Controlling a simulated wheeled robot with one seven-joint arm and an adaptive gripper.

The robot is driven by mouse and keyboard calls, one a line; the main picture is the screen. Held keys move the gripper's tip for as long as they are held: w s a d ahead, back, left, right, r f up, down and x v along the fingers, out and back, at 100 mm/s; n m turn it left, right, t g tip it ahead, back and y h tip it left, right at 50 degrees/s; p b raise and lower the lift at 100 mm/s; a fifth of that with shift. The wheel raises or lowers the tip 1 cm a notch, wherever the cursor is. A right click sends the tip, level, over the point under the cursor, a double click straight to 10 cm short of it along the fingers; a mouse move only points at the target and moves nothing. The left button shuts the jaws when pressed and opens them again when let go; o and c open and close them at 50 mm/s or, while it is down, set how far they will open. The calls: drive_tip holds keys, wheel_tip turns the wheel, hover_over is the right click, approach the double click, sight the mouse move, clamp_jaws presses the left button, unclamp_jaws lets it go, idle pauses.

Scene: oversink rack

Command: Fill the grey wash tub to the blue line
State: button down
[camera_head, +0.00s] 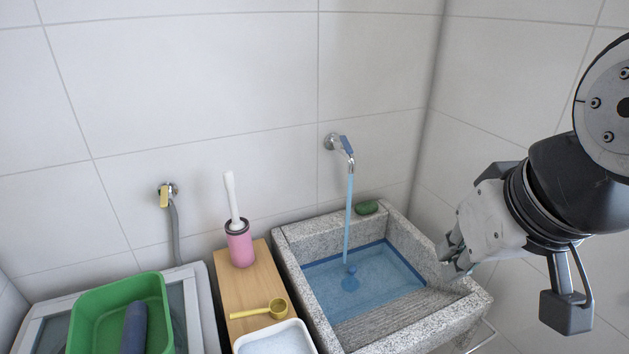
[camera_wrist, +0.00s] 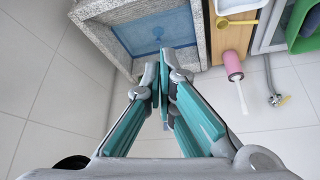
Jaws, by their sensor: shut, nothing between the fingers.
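The grey stone wash tub (camera_head: 293,262) holds clear blue water (camera_head: 365,283). A blue line (camera_head: 335,259) runs along its inner walls, and the water's edge lies at or very close to it; I cannot tell exactly. The wall tap (camera_head: 340,143) has a blue lever, and a stream of water (camera_head: 348,215) falls from it into the tub. My gripper (camera_head: 452,262) is shut and empty by the tub's right rim, apart from the tap. In the wrist view my gripper (camera_wrist: 161,78) shows with closed fingertips near the tub (camera_wrist: 203,35).
Left of the tub, a wooden board (camera_head: 231,290) carries a pink brush holder (camera_head: 240,248), a yellow scoop (camera_head: 262,311) and a white tub of powder (camera_head: 275,342). A green basin (camera_head: 95,310) stands farther left. Another tap (camera_head: 165,193) has a yellow lever.

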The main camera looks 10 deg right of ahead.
sight(346, 144)
drive_tip(key=w+d+f+m+t+h, duration=0.1)
drive_tip(key=w+d+m+t, duration=0.25)
drive_tip(key=w, duration=0.95)
drive_tip(key=w+d+m+t+h, duration=0.15)
drive_tip(key=w+d+m, duration=0.25)
drive_tip(key=w, duration=0.9)
drive_tip(key=w+d+f+m+t+y+b, duration=0.1)
drive_tip(key=w+f+m+t+y+b, duration=0.1)
drive_tip(key=w+f+m+t+y, duration=0.8)
drive_tip(key=w+a+r+n+g+h+p, duration=0.1)
drive_tip(key=w+a+n+g+h, duration=0.1)
drive_tip(key=w+a, duration=0.4)
drive_tip(key=shift+w+r+g+h+p, duration=0.3)
drive_tip(key=shift+w+g+h, duration=0.3)
drive_tip(key=shift+w, duration=2.25)
drive_tip(key=shift+n, duration=0.25)
drive_tip(key=shift+a, duration=0.1)
